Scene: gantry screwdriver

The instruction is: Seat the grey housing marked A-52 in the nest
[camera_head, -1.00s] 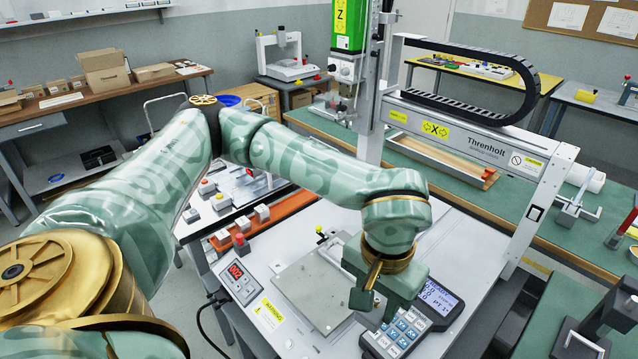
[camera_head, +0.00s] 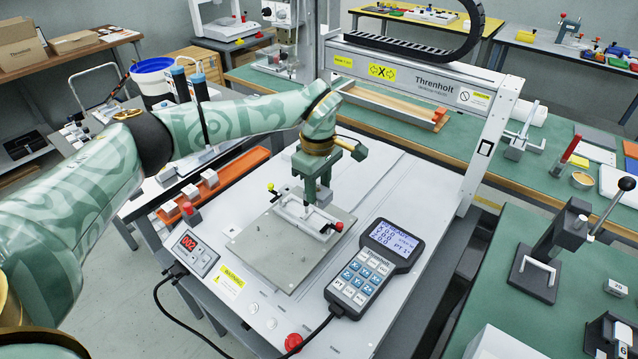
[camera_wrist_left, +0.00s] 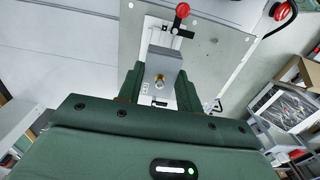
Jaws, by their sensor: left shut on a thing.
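My left gripper (camera_head: 311,200) points down over the metal fixture plate (camera_head: 272,255). It is shut on the grey housing (camera_wrist_left: 160,66), which shows between the fingers in the left wrist view with a brass-coloured round part in it. The fingers hide much of the housing and nest, so I cannot tell whether the housing touches the nest floor. My right gripper is out of view.
A handheld pendant (camera_head: 375,265) lies right of the plate. A counter box (camera_head: 193,250) and a red stop button (camera_head: 293,342) are at the front. The gantry upright (camera_head: 490,145) stands at the right. An orange tray (camera_head: 213,187) lies left.

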